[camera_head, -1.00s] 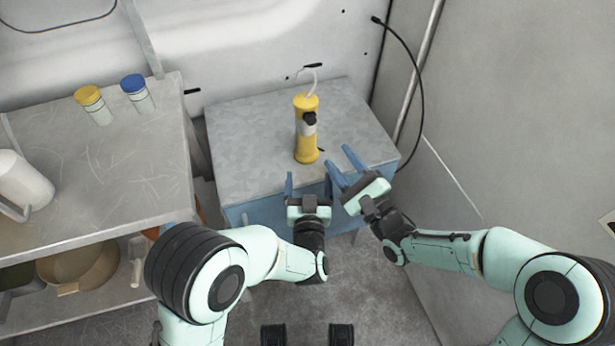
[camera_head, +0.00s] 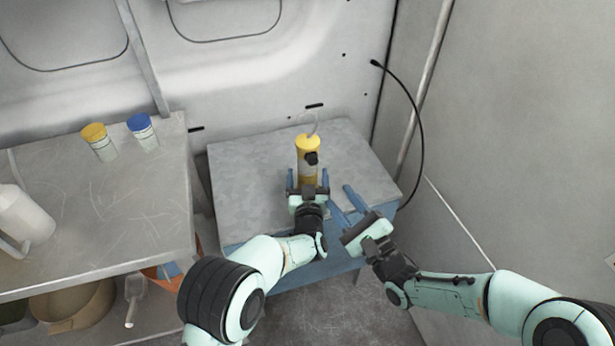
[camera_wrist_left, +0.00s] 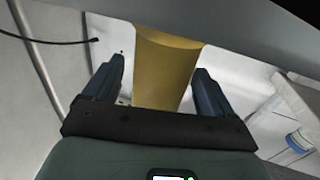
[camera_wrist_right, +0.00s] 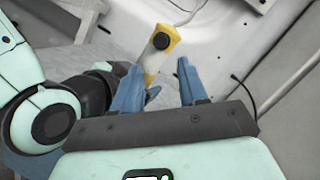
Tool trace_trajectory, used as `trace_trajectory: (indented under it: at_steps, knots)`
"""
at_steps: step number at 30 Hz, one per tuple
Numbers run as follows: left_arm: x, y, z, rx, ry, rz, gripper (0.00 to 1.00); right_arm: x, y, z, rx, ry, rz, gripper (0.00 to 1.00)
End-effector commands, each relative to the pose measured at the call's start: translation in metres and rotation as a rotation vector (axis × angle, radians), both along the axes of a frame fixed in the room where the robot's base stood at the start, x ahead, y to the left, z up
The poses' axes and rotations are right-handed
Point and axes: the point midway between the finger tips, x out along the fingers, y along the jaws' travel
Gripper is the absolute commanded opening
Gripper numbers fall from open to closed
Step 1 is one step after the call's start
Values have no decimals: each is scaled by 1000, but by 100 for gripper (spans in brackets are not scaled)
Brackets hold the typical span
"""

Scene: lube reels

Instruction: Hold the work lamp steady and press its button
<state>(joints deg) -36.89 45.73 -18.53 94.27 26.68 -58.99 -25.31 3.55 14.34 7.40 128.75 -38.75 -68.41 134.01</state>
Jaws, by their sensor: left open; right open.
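The yellow work lamp (camera_head: 306,143) stands upright on the grey metal table, with a black button or knob (camera_head: 311,158) on its near side. My left gripper (camera_head: 308,176) is open at the lamp, a finger on either side of its lower body. The left wrist view shows the yellow body (camera_wrist_left: 165,72) between the open fingers, with gaps on both sides. My right gripper (camera_head: 341,196) is open and empty, to the right of the lamp and nearer to me. In the right wrist view the lamp (camera_wrist_right: 166,62) and its black button (camera_wrist_right: 161,41) appear beyond the fingers.
The table (camera_head: 245,185) is otherwise clear. A workbench (camera_head: 95,210) at left holds a yellow-capped jar (camera_head: 98,140), a blue-capped jar (camera_head: 142,130) and a white jug (camera_head: 22,220). A black cable (camera_head: 421,130) hangs on the right wall.

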Motion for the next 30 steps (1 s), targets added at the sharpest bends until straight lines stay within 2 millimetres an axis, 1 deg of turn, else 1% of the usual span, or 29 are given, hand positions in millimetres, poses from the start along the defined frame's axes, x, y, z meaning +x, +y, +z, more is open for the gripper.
trace_trajectory:
  at_steps: [9,10,11,12,14,15,17,18,21,30]
  knots:
    - [3,0,0,0,0,0,85,0,0,0,0,0,0,43]
    - [3,0,0,0,0,0,79,0,0,0,0,0,0,43]
    - [3,0,0,0,0,0,69,0,0,0,0,0,0,43]
    - [2,0,0,0,0,0,56,0,0,0,0,0,0,43]
    - [2,0,0,0,0,0,36,0,0,0,0,0,0,43]
    - [2,0,0,0,0,0,23,0,0,0,0,0,0,43]
    - [2,0,0,0,0,0,4,0,0,0,0,0,0,43]
    - [2,0,0,0,0,0,4,0,0,0,0,0,0,30]
    - [2,0,0,0,0,0,4,0,0,0,0,0,0,0]
    - [2,0,0,0,0,0,4,0,0,0,0,0,0,0]
